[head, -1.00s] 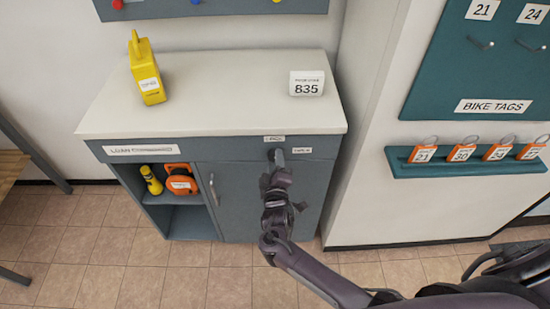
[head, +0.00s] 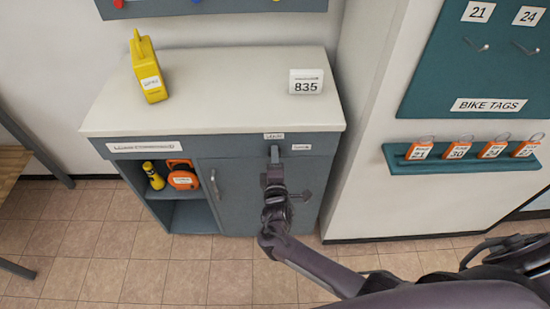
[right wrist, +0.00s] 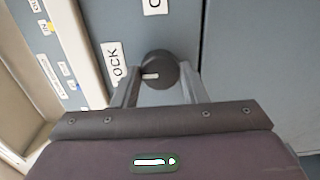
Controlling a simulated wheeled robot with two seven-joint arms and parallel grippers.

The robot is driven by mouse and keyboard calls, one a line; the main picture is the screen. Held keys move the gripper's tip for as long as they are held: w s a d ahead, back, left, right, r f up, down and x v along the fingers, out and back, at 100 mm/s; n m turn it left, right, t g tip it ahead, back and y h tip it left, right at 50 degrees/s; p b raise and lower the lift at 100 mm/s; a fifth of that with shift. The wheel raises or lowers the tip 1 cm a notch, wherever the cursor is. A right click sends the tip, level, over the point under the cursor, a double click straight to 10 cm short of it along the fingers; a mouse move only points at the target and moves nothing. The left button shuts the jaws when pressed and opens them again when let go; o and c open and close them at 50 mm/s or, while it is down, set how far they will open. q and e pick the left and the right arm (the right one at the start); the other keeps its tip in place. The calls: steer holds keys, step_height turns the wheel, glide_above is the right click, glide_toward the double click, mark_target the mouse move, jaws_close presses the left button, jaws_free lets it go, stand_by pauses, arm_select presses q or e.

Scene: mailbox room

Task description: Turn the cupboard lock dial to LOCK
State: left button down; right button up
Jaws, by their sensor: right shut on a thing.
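The dark round lock dial (right wrist: 160,68) is on the cupboard front, between the fingers of my right gripper (right wrist: 158,92) in the right wrist view. The gripper is shut on it. The dial's short white mark points left in that view, roughly towards the label reading LOCK (right wrist: 113,68). In the head view my right gripper (head: 274,160) reaches the upper front of the cupboard (head: 240,200) from below and hides most of the dial. The LOCK label (head: 274,136) is just above it, and another label (head: 302,147) is to its right. My left gripper is not in view.
A yellow object (head: 149,72) and a white 835 sign (head: 306,82) stand on the cupboard top. A flashlight (head: 153,176) and an orange item (head: 182,176) are on the open shelf.

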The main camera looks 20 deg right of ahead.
steer(key=o, duration=1)
steer(key=shift+s, duration=0.1)
steer(key=v, duration=0.7)
steer(key=shift+s+a, duration=0.2)
steer(key=shift+s, duration=0.1)
